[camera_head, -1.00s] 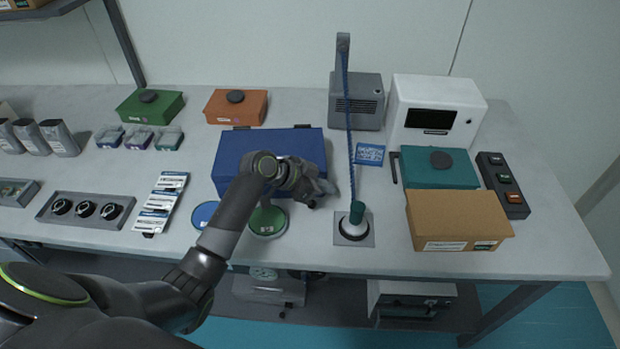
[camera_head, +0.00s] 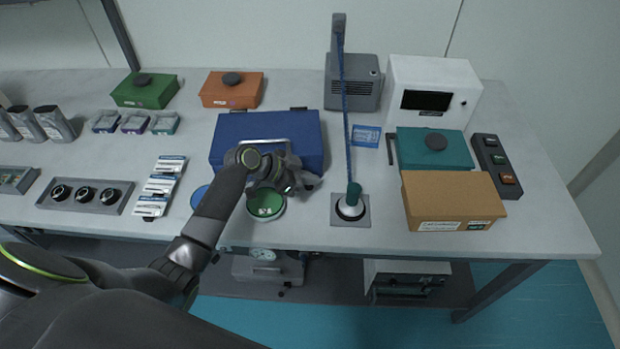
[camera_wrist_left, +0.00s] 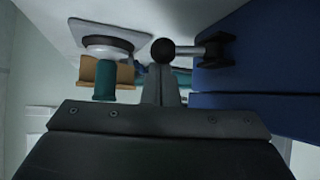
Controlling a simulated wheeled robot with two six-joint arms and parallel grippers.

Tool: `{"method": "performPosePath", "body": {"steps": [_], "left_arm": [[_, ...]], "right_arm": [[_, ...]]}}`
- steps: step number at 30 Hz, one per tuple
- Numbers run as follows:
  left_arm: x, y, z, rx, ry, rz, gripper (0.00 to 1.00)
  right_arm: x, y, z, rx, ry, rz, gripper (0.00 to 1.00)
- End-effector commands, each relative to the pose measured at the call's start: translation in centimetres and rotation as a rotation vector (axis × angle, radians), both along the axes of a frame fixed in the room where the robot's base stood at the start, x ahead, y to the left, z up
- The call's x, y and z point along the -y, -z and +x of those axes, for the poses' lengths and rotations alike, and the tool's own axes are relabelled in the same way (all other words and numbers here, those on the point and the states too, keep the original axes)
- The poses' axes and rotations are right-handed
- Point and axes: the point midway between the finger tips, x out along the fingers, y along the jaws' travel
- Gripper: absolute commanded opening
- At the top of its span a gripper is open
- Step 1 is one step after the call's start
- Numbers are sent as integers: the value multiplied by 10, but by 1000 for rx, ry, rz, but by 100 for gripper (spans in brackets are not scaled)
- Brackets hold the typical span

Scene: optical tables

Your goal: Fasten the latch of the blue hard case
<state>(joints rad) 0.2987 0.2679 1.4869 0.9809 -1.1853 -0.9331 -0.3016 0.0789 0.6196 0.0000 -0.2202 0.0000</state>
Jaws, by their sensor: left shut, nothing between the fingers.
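The blue hard case (camera_head: 228,128) lies on the table with its lid down. In the left wrist view, two blue parts of the case (camera_wrist_left: 250,112) show with a narrow dark gap between them. A black latch bracket with a metal rod and black ball knob (camera_wrist_left: 163,50) sticks out from it. My left gripper (camera_head: 308,182) is at the front right corner of the case. Its fingers are shut and empty, and in the left wrist view their tips (camera_wrist_left: 160,75) are just below the knob. I cannot tell whether they touch it. My right gripper is not in view.
A post with a blue cord and a green-capped base (camera_head: 352,203) stands close to the right. A green disc (camera_head: 265,206) and a blue disc (camera_head: 199,197) lie in front of the case. A cardboard box (camera_head: 450,197) and teal case (camera_head: 432,150) are farther right.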

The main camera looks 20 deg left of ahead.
Motion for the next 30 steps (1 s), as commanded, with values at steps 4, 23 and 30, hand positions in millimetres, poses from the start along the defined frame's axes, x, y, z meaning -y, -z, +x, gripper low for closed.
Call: {"method": "performPosePath", "body": {"steps": [4,23,30], "left_arm": [[-1,1,-1,0,24,0,0],[-3,1,-4,0,101,0,0],[-5,2,-5,-1,100,2,0]], "right_arm": [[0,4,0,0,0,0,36],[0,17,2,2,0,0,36],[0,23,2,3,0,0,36]]}}
